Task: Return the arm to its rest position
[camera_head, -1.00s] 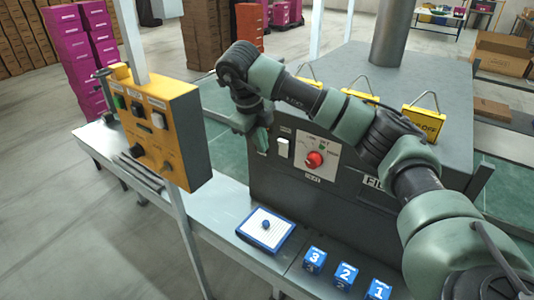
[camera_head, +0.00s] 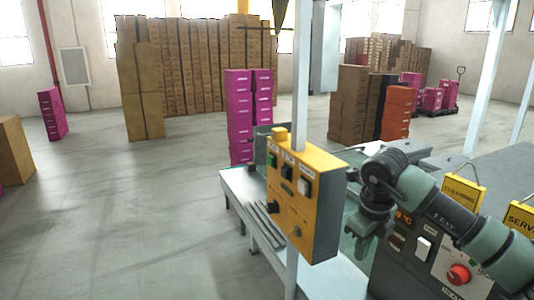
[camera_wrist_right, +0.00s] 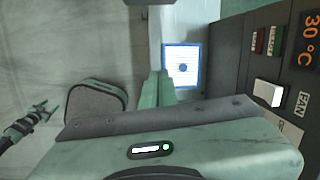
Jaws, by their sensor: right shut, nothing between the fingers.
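My right arm comes in from the right in the head view, in front of the grey machine. Its gripper (camera_head: 360,246) hangs down between the yellow control box and the machine's front. In the right wrist view the green fingers (camera_wrist_right: 158,88) are together with nothing between them. What looks like my left gripper (camera_wrist_right: 40,114) is small at the left edge of that view, held away over the floor; its jaw state is unclear. The left arm does not show in the head view.
The yellow control box (camera_head: 305,200) on a post stands close left of my right gripper. The grey machine (camera_head: 408,272) has a red knob (camera_head: 459,274) and yellow signs. A blue-rimmed white tray (camera_wrist_right: 165,66) lies below. Floor at left is open; stacked boxes (camera_head: 195,70) stand behind.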

